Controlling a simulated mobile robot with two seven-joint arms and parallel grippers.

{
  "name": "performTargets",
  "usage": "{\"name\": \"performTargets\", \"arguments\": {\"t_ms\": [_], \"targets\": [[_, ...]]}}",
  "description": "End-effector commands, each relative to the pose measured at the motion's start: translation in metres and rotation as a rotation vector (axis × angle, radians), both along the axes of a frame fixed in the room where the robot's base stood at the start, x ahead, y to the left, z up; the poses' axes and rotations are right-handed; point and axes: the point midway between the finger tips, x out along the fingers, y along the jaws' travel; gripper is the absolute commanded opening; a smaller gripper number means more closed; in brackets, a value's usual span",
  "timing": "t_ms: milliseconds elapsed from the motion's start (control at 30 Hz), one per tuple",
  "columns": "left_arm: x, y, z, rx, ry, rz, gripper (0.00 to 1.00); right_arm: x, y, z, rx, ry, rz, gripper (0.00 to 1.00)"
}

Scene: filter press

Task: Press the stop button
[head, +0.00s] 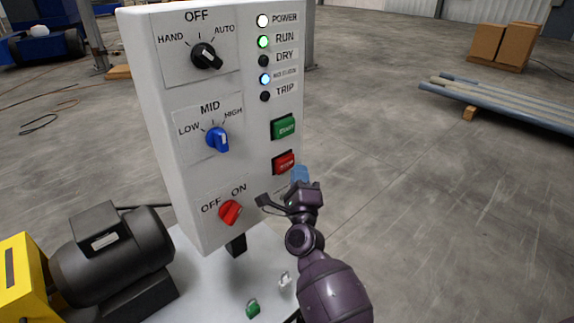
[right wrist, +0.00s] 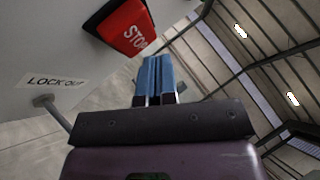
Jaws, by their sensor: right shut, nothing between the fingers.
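The red stop button (head: 283,163) sits on the right part of the panel front, below the green start button (head: 283,128). In the right wrist view the stop button (right wrist: 126,27) is large at the top, with white lettering. My right gripper (head: 299,175) is just below and to the right of it, its blue fingertips closed together with nothing between them. In the right wrist view the blue fingers (right wrist: 158,75) point up toward the lower right corner of the button, and a gap seems to show between them. My left gripper is not in view.
The grey control panel (head: 180,180) carries a black knob (head: 207,57), a blue knob (head: 217,139), a red switch (head: 230,211) and several lamps; power and run are lit. A dark motor (head: 112,250) stands at left. Small padlocks (head: 253,308) lie on the base.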

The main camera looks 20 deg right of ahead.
Motion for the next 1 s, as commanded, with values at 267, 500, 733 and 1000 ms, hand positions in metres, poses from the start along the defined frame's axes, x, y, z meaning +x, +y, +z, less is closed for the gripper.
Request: {"name": "performTargets", "arguments": {"t_ms": [267,500,733,1000], "targets": [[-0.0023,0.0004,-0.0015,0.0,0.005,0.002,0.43,0.0,0.0,0.0,0.0,0.0,0.0,0.0],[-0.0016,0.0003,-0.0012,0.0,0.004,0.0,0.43,0.0,0.0,0.0,0.0,0.0,0.0,0.0],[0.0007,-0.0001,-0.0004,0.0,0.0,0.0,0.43,0.0008,0.0002,0.0,0.0,0.0,0.0,0.0],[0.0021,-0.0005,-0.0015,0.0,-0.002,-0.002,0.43,0.0078,0.0029,0.0002,0.0,-0.001,0.0,0.0]]}}
